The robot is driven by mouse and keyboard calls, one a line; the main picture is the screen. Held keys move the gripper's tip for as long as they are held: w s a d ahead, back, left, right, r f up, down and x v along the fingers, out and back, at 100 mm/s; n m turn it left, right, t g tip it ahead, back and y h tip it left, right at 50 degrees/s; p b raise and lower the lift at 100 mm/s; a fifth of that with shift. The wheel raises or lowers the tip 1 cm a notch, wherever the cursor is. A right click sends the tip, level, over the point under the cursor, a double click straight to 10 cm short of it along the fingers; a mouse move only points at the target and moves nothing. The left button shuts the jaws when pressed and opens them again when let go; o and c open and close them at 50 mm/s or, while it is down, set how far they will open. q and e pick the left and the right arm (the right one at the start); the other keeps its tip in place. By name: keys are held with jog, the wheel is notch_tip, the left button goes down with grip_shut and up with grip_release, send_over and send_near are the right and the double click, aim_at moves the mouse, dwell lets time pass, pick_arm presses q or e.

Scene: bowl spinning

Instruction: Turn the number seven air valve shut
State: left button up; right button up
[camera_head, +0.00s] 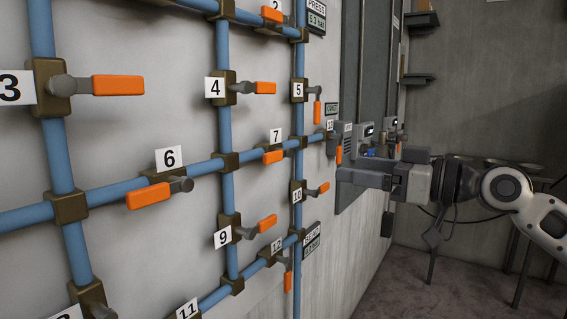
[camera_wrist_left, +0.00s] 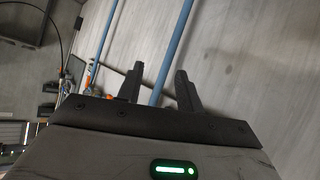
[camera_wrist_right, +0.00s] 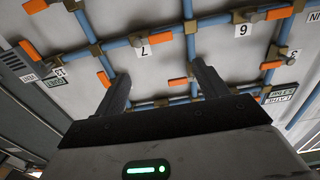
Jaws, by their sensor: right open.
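The number seven valve has a white "7" card (camera_head: 276,135) above a blue pipe on the wall. Its orange handle (camera_head: 272,157) sits just below the card and lies roughly along the pipe. The card also shows, upside down, in the right wrist view (camera_wrist_right: 142,49). My right gripper (camera_head: 345,176) is right of the valve and apart from it. In the right wrist view its two fingers (camera_wrist_right: 160,72) are spread with nothing between them. My left gripper (camera_wrist_left: 157,84) is spread and empty in the left wrist view, and is not visible in the head view.
Other numbered valves with orange handles surround it, including six (camera_head: 150,196), four (camera_head: 265,88) and ten (camera_head: 324,187). Blue pipes cross the wall. A table (camera_head: 541,181) is at the far right.

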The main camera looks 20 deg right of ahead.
aim_at(276, 158)
jog(key=p+x, duration=0.6)
jog(key=x, duration=0.8)
jog(key=shift+w+a, duration=0.55)
jog(key=shift+w, duration=0.05)
pick_arm(q)
jog(key=shift+s+a+r+m+g+y, duration=0.15)
jog(key=shift+a+r+m+g, duration=0.1)
jog(key=shift+r, duration=0.25)
jog(key=shift+s+a+r+m+g+y, duration=0.15)
jog(key=shift+a+r, duration=0.1)
jog(key=shift+r, duration=0.2)
jog(key=shift+w, duration=0.1)
